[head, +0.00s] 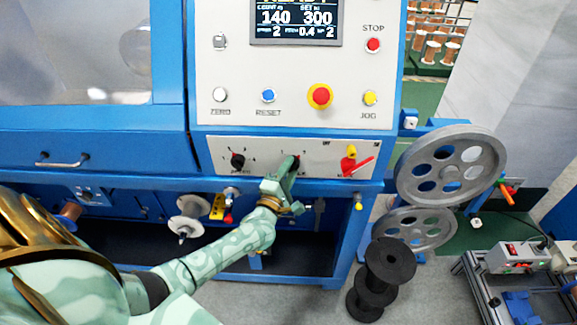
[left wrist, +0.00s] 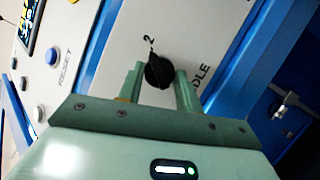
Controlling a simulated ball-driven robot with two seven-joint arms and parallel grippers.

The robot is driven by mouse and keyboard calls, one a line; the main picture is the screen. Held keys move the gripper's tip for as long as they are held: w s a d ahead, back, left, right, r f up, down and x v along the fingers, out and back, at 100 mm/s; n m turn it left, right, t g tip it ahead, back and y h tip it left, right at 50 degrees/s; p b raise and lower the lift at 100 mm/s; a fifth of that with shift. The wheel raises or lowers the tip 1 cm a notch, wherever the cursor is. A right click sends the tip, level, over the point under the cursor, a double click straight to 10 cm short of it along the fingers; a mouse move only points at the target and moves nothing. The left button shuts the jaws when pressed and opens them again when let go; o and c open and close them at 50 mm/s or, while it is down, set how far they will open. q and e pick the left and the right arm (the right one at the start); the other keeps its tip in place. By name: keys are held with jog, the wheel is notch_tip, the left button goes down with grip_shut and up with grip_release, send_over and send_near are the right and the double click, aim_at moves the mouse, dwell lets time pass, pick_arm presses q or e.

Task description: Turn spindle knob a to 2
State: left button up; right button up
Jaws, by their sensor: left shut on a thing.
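The spindle knob (left wrist: 158,72) is black and sits on the pale lower panel of the machine. In the left wrist view its narrow end points up toward a printed "2", and the label ending "DLE" is beside it. My left gripper (left wrist: 160,78) has one finger on each side of the knob and is shut on it. In the head view the left gripper (head: 294,160) reaches the panel from below and hides most of the knob. The panel display (head: 296,20) shows 140 and 300. My right gripper is not in view.
Another black knob (head: 238,160), labelled like speed, is to the left on the same panel. A red and yellow switch (head: 352,163) is to the right. Push buttons, with a red emergency button (head: 320,96), are above. A grey pulley (head: 450,165) stands at the right.

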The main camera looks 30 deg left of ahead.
pick_arm(q)
jog(key=shift+m+p, duration=0.3)
jog(key=shift+m, duration=0.1)
jog(key=o, duration=1)
jog(key=p+v, duration=0.1)
jog(key=v, duration=1.5)
jog(key=shift+s+r, duration=0.1)
jog(key=shift+s, duration=0.15)
